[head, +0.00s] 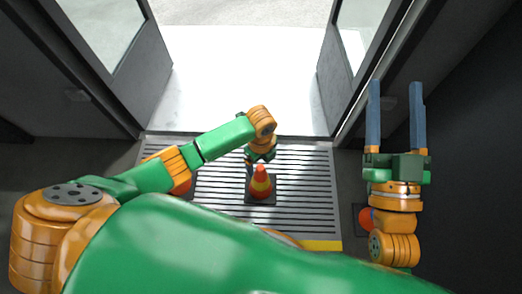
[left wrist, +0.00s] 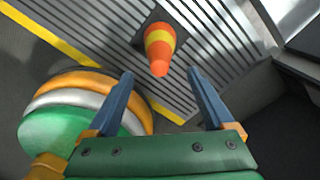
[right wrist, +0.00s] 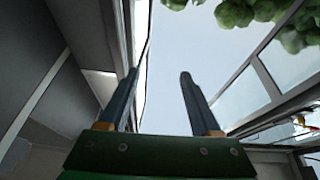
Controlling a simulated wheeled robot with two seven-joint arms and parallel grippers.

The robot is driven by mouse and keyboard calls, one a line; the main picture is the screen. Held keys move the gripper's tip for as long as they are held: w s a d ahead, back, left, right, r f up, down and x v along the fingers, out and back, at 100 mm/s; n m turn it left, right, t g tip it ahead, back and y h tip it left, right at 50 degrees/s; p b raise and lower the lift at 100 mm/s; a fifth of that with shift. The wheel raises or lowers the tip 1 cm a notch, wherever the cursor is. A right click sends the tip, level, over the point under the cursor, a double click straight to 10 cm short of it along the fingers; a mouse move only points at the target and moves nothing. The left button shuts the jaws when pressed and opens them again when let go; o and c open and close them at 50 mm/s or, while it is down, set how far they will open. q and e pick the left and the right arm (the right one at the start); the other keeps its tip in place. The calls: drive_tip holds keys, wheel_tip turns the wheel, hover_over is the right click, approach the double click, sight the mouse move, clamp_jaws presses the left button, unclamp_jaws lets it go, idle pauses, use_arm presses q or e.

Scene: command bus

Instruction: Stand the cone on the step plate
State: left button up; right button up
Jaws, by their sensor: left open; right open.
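An orange cone (head: 261,183) with a yellow band and dark square base stands upright on the ridged step plate (head: 312,190). The cone (left wrist: 160,45) also shows in the left wrist view, its tip towards my left gripper (left wrist: 160,76). In the head view my left gripper (head: 256,168) is just above and behind the cone, pointing down, partly hidden by its own arm. It is open, and nothing is between its fingers. My right gripper (head: 395,86) is open and empty, raised at the right.
Another orange object (head: 181,186) is partly hidden under my left arm on the plate's left side. An orange object (head: 365,218) shows beside my right arm. Open doors (head: 350,65) flank the bright doorway beyond. A yellow strip (head: 322,245) edges the plate.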

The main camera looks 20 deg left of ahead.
use_arm(q)
wheel_tip(320, 180, up, 2)
drive_tip(key=shift+r+p, duration=0.25)
drive_tip(key=shift+p, duration=0.4)
wheel_tip(320, 180, up, 2)
drive_tip(key=shift+p, duration=0.6)
drive_tip(key=s+d+r+n+t+h, duration=0.1)
drive_tip(key=d+r+n+t+h, duration=0.1)
drive_tip(key=d+n+t+h, duration=0.4)
drive_tip(key=a+r+n+t+y, duration=0.3)
drive_tip(key=a+r+n, duration=0.6)
drive_tip(key=n, duration=0.6)
drive_tip(key=shift+r+t+y, duration=0.4)
drive_tip(key=shift+r+t, duration=0.1)
drive_tip(key=shift+t, duration=0.6)
use_arm(e)
wheel_tip(320, 180, down, 18)
drive_tip(key=s+d+m+g+h, duration=0.1)
drive_tip(key=s+d+g+h, duration=0.1)
drive_tip(key=g, duration=0.8)
drive_tip(key=shift+s+d+g+h, duration=0.15)
drive_tip(key=shift+d+g+h, duration=0.25)
drive_tip(key=shift+h, duration=0.4)
use_arm(q)
drive_tip(key=shift+f, duration=0.1)
